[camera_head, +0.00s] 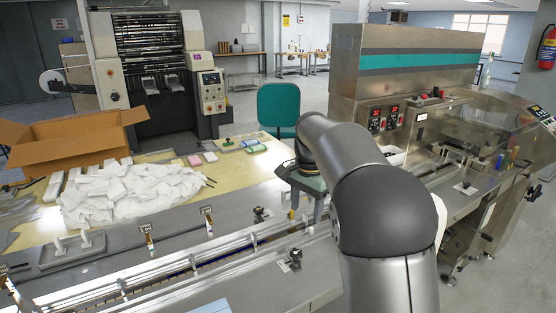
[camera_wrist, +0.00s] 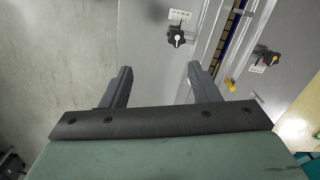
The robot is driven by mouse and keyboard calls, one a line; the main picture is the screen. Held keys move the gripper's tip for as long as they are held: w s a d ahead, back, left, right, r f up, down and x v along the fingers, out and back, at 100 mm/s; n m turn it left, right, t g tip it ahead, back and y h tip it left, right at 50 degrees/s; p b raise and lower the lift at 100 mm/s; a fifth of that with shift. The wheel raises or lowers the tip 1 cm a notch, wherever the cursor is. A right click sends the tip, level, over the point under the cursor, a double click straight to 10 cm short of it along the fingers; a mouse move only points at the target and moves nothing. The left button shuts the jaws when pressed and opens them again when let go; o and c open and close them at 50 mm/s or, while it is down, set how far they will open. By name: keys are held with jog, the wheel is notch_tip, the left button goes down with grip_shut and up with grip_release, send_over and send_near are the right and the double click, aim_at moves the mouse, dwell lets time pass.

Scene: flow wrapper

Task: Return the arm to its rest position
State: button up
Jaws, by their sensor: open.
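My gripper (camera_wrist: 160,85) shows in the wrist view with its two dark fingers spread wide apart and nothing between them. Beyond the fingers are the floor on the left and the metal edge of the conveyor on the right. In the head view my grey arm rises from the lower right and bends over the conveyor (camera_head: 190,268). My gripper (camera_head: 312,212) points down there beside the conveyor's right part, and its fingertips are partly hidden by my arm.
A steel wrapping machine (camera_head: 400,62) stands at the right. A cardboard box (camera_head: 75,142) and a heap of white wrappers (camera_head: 120,195) lie on the table at the left. Black knobs (camera_wrist: 176,38) stick up from the conveyor near my gripper. A green chair (camera_head: 278,106) stands behind.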

jog(key=s+d+f+n, duration=0.1)
jog(key=s+f+n, duration=0.2)
jog(key=s, duration=0.8)
jog(key=s+d+f+n, duration=0.1)
jog(key=s+f+n, duration=0.2)
jog(key=s, duration=0.8)
jog(key=s+d+f+n, duration=0.1)
jog(key=s+f+n, duration=0.2)
jog(key=s, duration=0.8)
jog(key=shift+d+f+n, duration=0.3)
jog(key=shift+f+n, duration=0.1)
jog(key=shift+n, duration=0.1)
